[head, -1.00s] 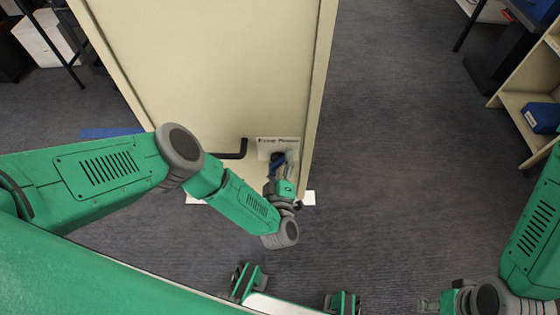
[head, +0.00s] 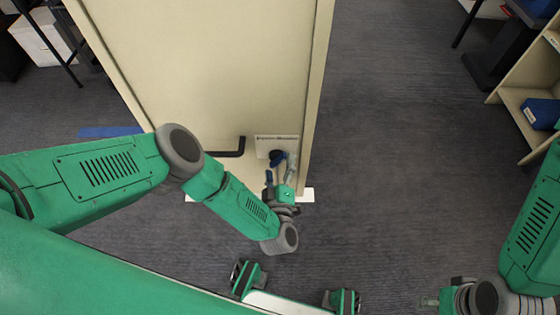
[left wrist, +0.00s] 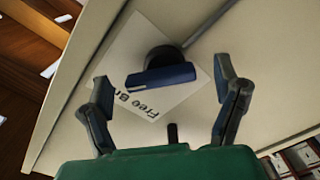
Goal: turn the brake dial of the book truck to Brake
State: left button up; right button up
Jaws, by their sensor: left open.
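The book truck (head: 200,70) is a tall cream cabinet in the head view. Low on its near panel is a white label plate (head: 288,143) with the blue brake dial (head: 277,157) on it. In the left wrist view the dial's blue bar (left wrist: 162,79) sits on a round black base, with "Free Br…" partly readable beside it. My left gripper (head: 280,171) is open at the dial; its fingers (left wrist: 160,92) stand on either side of the bar, with gaps visible. My right gripper (head: 428,301) is at the lower right; its fingers are unclear.
A black bar handle (head: 232,150) sticks out left of the label plate. A shelf with a blue box (head: 543,113) stands at the right. Carpet (head: 400,150) right of the truck is clear. A blue strip (head: 110,132) lies on the floor at left.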

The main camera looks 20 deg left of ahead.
pick_arm(q)
jog(key=v, duration=0.6)
jog(key=shift+w, duration=0.1)
jog(key=shift+w, duration=0.1)
